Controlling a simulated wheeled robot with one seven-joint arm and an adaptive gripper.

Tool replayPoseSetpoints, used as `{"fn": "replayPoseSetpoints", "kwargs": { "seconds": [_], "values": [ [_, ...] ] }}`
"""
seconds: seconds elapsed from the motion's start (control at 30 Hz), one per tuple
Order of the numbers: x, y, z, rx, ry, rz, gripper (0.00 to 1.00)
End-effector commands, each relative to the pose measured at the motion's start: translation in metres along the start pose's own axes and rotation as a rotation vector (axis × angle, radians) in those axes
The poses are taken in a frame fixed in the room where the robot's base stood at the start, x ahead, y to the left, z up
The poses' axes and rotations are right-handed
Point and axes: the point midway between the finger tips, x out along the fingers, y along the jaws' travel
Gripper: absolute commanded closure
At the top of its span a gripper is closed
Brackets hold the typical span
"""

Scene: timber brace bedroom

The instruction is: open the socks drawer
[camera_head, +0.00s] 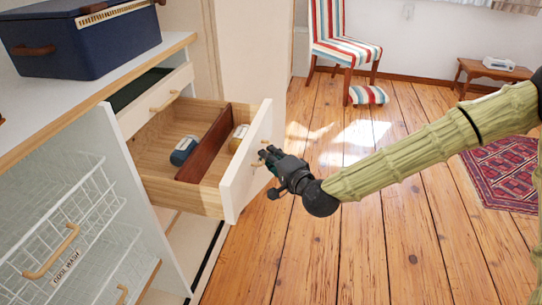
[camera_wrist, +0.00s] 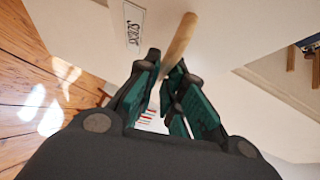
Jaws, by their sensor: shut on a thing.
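The socks drawer (camera_head: 258,150) is pulled well out of the wardrobe unit in the head view. Its white front carries a label reading "SOCKS" in the wrist view (camera_wrist: 134,24). Its wooden handle (camera_wrist: 181,38) runs between my gripper's fingers in the wrist view. My gripper (camera_head: 268,158) is at the outer face of the drawer front, shut on the handle. Inside the drawer, a dark brown divider (camera_head: 205,146) separates a blue rolled item (camera_head: 184,150) from a tan rolled item (camera_head: 239,134).
A drawer with a wooden handle (camera_head: 165,101) is behind the open one. A blue box (camera_head: 85,45) stands on top. The wooden floor (camera_head: 330,225) beside the drawer is clear.

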Motion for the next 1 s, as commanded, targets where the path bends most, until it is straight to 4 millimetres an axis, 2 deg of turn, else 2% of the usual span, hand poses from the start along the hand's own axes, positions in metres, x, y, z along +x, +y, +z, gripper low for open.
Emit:
{"fn": "replayPoseSetpoints", "kwargs": {
  "seconds": [0.17, 0.2, 0.3, 0.67, 0.83, 1.0],
  "values": [
    [0.000, 0.000, -0.001, 0.000, 0.002, 0.001, 1.00],
    [0.000, 0.001, -0.001, 0.000, 0.002, 0.001, 0.83],
    [0.000, 0.000, -0.001, 0.000, 0.002, 0.001, 0.68],
    [-0.003, 0.000, -0.001, 0.000, 0.001, 0.001, 0.68],
    [-0.021, 0.000, -0.001, 0.001, 0.002, 0.001, 0.68],
    [-0.052, 0.000, -0.001, 0.002, 0.002, 0.001, 0.68]
  ]
}}
